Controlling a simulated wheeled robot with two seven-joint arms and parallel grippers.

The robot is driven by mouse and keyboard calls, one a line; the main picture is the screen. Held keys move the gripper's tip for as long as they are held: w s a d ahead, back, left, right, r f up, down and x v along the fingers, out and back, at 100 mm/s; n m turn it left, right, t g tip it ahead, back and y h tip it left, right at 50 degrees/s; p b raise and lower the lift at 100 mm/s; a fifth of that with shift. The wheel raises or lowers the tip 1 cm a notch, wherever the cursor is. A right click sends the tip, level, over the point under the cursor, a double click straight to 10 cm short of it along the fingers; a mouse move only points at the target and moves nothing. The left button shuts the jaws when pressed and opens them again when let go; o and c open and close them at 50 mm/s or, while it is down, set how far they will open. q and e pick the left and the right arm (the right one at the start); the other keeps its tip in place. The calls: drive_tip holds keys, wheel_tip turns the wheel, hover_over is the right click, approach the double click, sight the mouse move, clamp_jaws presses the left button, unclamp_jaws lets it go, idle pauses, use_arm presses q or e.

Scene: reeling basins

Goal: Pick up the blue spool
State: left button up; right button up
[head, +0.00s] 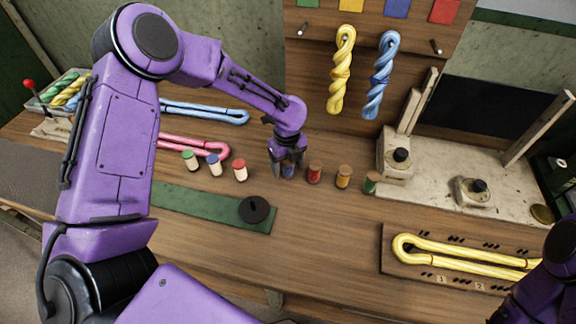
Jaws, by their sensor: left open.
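The blue spool (288,172) stands on the wooden table, in the row with the red, orange and green spools. It is partly hidden by my left gripper (287,169). This gripper points down over the blue spool with its dark fingers open, one on each side of it. I cannot tell whether the fingers touch it. A paler spool with a blue top (215,165) stands farther left, between one with a green top and one with a red top. Part of my right arm shows at the lower right corner; its gripper is out of view.
A red spool (314,174) stands close to the right of my left gripper, then an orange spool (343,177) and a green spool (371,183). A black disc (254,209) lies on a green strip (195,203). A yellow skein (460,258) lies on a board at right.

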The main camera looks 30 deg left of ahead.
use_arm(q)
drive_tip(key=shift+s, duration=0.1)
drive_tip(key=shift+c, duration=0.7)
drive_tip(key=shift+d, duration=0.1)
drive_tip(key=c, duration=1)
drive_tip(key=shift+r, duration=0.15)
